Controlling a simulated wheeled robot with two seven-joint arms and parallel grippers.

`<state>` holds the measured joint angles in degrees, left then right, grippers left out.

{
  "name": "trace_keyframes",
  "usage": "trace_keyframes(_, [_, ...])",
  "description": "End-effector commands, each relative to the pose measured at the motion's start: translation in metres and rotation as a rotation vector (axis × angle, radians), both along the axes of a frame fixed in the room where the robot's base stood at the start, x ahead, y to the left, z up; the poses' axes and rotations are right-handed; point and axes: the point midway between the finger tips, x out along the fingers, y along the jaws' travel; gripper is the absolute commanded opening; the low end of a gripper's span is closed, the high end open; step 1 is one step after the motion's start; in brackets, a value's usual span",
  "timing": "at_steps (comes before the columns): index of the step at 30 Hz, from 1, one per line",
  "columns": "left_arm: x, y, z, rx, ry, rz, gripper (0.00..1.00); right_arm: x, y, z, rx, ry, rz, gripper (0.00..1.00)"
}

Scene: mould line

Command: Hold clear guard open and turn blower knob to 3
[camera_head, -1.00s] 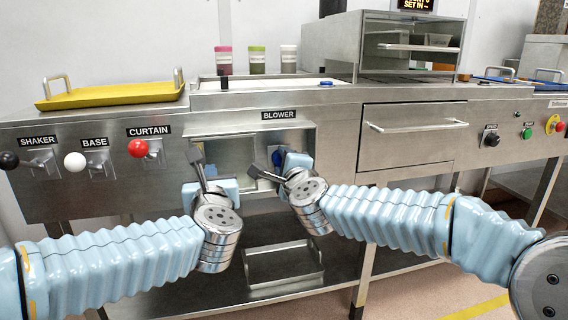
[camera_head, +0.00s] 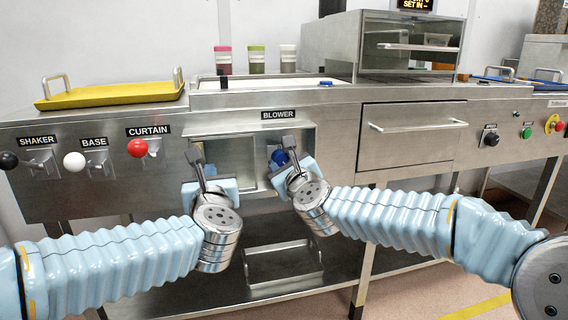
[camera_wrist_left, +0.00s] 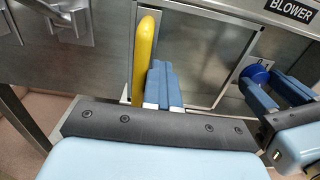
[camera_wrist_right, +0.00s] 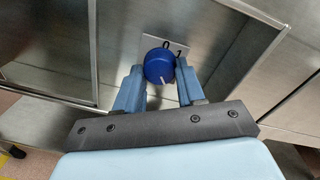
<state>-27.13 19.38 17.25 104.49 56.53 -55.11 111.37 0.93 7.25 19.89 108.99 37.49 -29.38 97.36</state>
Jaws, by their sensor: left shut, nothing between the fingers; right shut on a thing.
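The blue blower knob (camera_wrist_right: 159,66) sits on a light plate in the recess under the BLOWER label (camera_head: 278,115). In the right wrist view "0" and "1" show above it; other marks are hidden. A white line on the knob points down. My right gripper (camera_wrist_right: 157,88) has its fingers on either side of the knob, shut on it. My left gripper (camera_wrist_left: 162,85) is shut and empty, beside a yellow bar (camera_wrist_left: 145,50) that seems to be the edge or handle of the clear guard. Whether they touch, I cannot tell. The guard pane itself is hard to make out.
Black, white and red levers (camera_head: 137,148) are at the left on the panel. A drawer (camera_head: 415,140) with a bar handle is right of the recess. A yellow tray (camera_head: 110,94) and several jars (camera_head: 257,60) stand on top. An open shelf (camera_head: 285,265) is below.

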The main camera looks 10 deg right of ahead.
Motion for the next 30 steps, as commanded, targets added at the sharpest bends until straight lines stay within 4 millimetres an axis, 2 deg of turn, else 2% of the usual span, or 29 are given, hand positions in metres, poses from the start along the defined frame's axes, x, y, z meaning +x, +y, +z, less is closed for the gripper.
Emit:
trace_keyframes(9, [0.0008,0.002,0.0,0.0,0.0,0.005,0.0,0.0005,-0.0019,-0.0021,0.13,0.003,-0.004,0.08])
trace_keyframes(26, [0.0008,0.002,0.0001,0.0,-0.001,0.005,0.0,0.0005,-0.0016,-0.0023,0.161,0.004,-0.003,0.08])
trace_keyframes(27, [0.0008,0.002,0.0001,0.0,-0.001,0.005,0.0,0.0005,-0.0016,-0.0023,0.161,0.004,-0.003,0.42])
trace_keyframes(30, [0.0008,0.0019,0.0001,0.0,-0.001,0.005,0.0,0.0004,-0.0013,-0.002,0.161,0.003,-0.002,0.57])
